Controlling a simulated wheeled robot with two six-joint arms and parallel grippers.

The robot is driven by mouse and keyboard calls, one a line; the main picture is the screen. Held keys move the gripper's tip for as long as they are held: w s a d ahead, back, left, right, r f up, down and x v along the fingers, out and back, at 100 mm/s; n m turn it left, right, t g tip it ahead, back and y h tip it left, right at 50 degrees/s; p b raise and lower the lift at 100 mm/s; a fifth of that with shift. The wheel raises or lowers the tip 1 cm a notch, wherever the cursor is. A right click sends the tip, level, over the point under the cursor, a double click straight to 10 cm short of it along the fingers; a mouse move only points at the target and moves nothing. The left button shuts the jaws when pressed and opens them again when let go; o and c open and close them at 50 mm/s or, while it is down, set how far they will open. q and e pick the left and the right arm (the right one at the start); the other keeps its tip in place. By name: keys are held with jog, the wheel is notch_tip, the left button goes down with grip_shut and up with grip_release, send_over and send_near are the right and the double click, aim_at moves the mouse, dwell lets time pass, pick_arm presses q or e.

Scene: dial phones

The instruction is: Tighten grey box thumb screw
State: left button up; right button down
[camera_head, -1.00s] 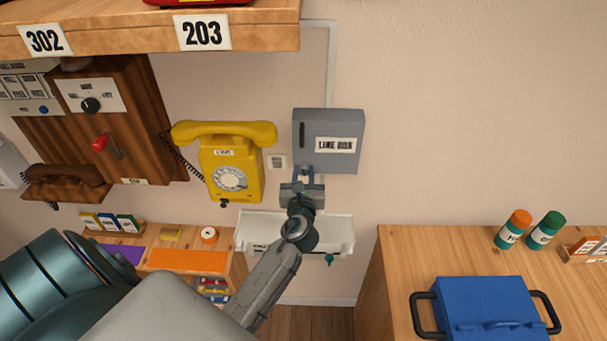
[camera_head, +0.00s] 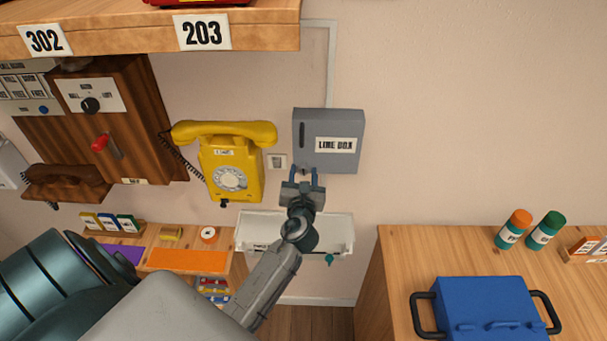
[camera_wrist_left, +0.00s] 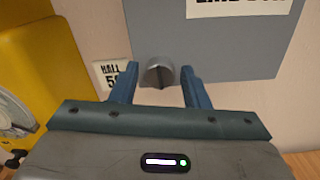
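The grey box (camera_head: 345,125), labelled "LINE BOX", is fixed to the wall right of the yellow phone. Its thumb screw (camera_wrist_left: 156,72) is a small grey knob with a ridge, at the box's lower edge in the left wrist view. In the head view the screw is tiny and mostly lost near my fingertips. My left gripper (camera_head: 305,174) is just below the box, fingers pointing up at it. In the wrist view the gripper (camera_wrist_left: 159,72) is open, with a finger on either side of the screw and visible gaps. My right gripper is not in view.
The yellow phone (camera_head: 232,175) hangs close on the left, with a small wall plate (camera_head: 276,161) beside it. A white tray (camera_head: 340,236) is below my gripper. A wooden shelf (camera_head: 120,40) overhangs at upper left. The wall right of the box is clear.

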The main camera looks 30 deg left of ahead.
pick_arm(q)
jog(key=shift+o, duration=0.2)
jog(key=shift+s+d+f, duration=0.1)
jog(key=shift+s+d, duration=0.1)
jog(key=shift+s, duration=0.15)
jog(key=b+v, duration=0.3)
jog(key=v, duration=0.7)
